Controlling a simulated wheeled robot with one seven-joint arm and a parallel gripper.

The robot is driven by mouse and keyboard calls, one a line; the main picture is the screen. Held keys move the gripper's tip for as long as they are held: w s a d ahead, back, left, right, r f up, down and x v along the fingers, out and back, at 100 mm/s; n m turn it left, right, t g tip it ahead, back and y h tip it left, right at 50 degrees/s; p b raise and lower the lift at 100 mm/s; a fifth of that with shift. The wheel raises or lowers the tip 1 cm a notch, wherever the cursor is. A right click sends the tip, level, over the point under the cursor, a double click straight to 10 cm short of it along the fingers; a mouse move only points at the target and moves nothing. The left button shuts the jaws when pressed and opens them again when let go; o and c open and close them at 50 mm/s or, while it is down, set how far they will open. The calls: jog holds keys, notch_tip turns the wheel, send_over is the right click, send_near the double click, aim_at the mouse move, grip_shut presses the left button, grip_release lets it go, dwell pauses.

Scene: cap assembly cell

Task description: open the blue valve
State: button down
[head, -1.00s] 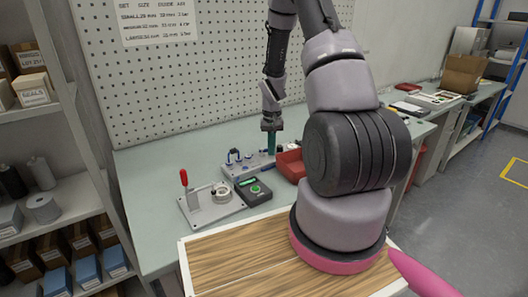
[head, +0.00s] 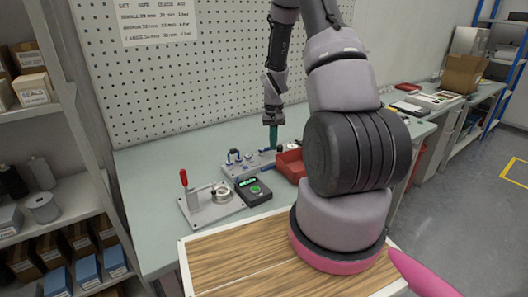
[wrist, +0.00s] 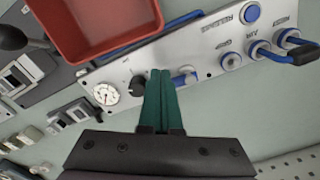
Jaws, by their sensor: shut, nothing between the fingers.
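A light grey valve panel (head: 258,165) stands on the bench below my gripper; it also shows in the wrist view (wrist: 205,65). In the wrist view a blue valve handle (wrist: 184,77) lies flat on the panel just right of the fingertips, partly hidden by them. A round gauge (wrist: 106,94) and a black knob (wrist: 138,85) sit to its left. My gripper (wrist: 159,73) is shut and empty, its green fingers together. In the head view the gripper (head: 273,148) points down above the panel's back; whether it touches the handle cannot be told.
A red bin (head: 290,165) stands right beside the panel. A black box with a green button (head: 254,190) and a fixture with a red-handled lever (head: 184,178) are in front and left. Blue-ringed fittings (wrist: 258,50) rise from the panel. The bench's left end is clear.

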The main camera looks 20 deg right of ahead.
jog(key=shift+r, duration=2.55)
